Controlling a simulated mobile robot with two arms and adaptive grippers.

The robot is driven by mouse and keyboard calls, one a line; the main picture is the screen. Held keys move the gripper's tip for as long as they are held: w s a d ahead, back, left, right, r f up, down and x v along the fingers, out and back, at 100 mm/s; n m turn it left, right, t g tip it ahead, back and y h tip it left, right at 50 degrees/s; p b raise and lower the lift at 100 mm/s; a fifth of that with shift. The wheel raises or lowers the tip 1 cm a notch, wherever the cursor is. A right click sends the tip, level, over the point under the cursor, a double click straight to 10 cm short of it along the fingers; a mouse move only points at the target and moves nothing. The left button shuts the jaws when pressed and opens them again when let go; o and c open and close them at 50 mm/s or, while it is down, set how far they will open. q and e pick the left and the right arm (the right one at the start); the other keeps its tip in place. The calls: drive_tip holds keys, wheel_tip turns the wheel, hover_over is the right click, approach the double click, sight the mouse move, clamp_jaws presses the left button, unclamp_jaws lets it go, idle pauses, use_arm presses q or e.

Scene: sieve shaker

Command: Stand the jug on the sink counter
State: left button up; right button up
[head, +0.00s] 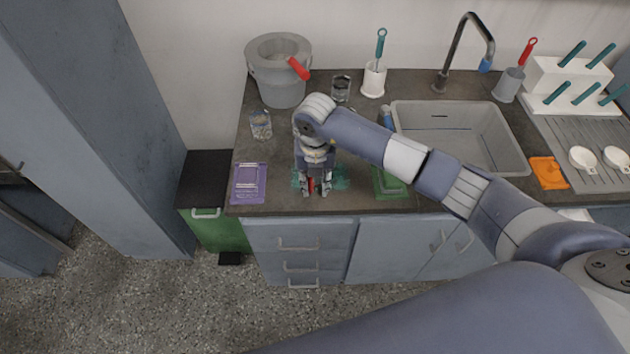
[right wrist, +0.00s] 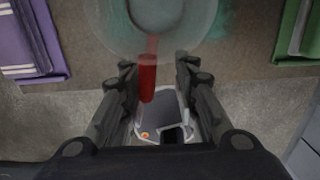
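A clear, round jug (right wrist: 165,22) with a red handle (right wrist: 147,82) shows at the top of the right wrist view, over a teal patch on the dark sink counter (head: 275,202). It looks upright on the counter. In the head view my right arm hides most of the jug, and only a bit of red shows at the fingers. My right gripper (head: 314,190) points down at the counter's front edge. Its fingers (right wrist: 157,72) stand apart on either side of the red handle, with gaps visible. My left gripper is not in view.
A purple mat (head: 249,183) lies left of the gripper and a green mat (head: 388,184) right. Behind stand a grey bucket (head: 277,85), a glass (head: 261,125) and a brush holder (head: 373,80). The sink basin (head: 455,135) and an orange mat (head: 548,173) are to the right.

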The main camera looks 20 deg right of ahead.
drive_tip(key=shift+r, duration=0.15)
drive_tip(key=shift+r, duration=0.25)
wheel_tip(320, 180, up, 12)
drive_tip(key=b, duration=0.3)
drive_tip(key=shift+s+f, duration=0.25)
drive_tip(key=shift+a, duration=0.15)
